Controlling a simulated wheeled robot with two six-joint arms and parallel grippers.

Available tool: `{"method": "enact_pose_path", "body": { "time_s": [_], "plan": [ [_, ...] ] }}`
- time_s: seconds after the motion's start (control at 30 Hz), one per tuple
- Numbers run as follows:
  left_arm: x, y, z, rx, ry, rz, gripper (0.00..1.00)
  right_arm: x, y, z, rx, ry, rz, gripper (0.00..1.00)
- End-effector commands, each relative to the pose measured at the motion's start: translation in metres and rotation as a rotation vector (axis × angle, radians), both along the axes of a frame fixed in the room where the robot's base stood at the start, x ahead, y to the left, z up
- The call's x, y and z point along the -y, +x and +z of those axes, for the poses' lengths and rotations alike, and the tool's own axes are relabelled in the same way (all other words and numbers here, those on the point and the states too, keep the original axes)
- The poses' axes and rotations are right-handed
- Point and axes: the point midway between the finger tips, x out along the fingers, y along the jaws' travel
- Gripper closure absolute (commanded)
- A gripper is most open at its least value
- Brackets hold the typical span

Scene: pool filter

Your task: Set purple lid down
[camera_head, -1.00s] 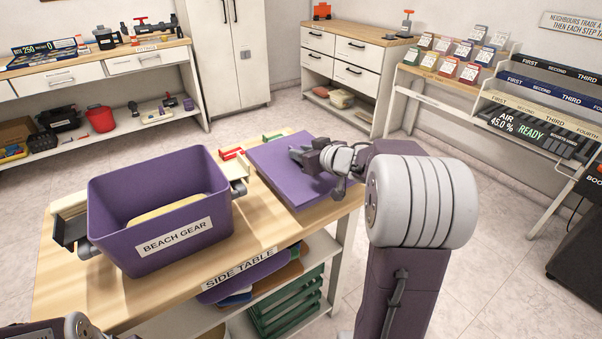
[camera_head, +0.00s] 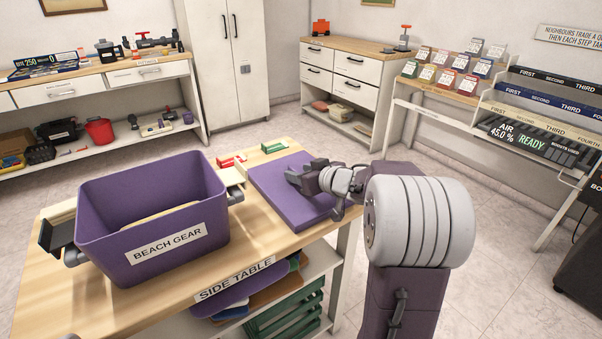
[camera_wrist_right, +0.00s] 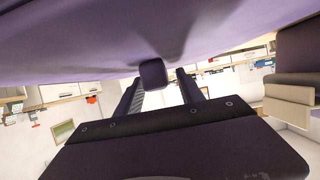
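The purple lid (camera_head: 290,205) is a flat slab lying on the right part of the side table (camera_head: 262,238), beside the purple bin. My right gripper (camera_head: 305,173) is low over the lid, with its fingers apart. In the right wrist view, the lid's purple underside or face (camera_wrist_right: 70,45) fills the top, and a dark knob (camera_wrist_right: 153,74) sits between the fingers (camera_wrist_right: 162,85) with a gap on its right side. The purple bin (camera_head: 175,262) labelled BEACH GEAR is open, with something pale inside.
A red block (camera_head: 229,160) and a green block (camera_head: 275,145) lie at the table's back edge. Purple and other flat panels and a green crate (camera_head: 285,318) are on the shelf below. Counters, a cabinet and a card rack stand behind, across clear floor.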

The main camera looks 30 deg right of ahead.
Motion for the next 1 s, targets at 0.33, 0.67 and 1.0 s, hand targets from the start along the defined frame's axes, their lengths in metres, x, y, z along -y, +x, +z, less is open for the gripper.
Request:
{"method": "enact_pose_path", "body": {
  "time_s": [0.33,0.67,1.0],
  "plan": [
    [0.000,0.000,0.019,0.000,0.000,0.000,1.00,0.003,-0.024,0.019,0.001,0.001,-0.006,0.55],
    [0.000,0.000,0.054,0.000,0.000,0.000,1.00,0.008,-0.089,0.045,0.000,0.000,-0.004,0.55],
    [0.000,0.000,0.061,0.000,0.000,0.000,1.00,0.009,-0.111,0.049,0.000,0.000,-0.001,0.55]
  ]
}}
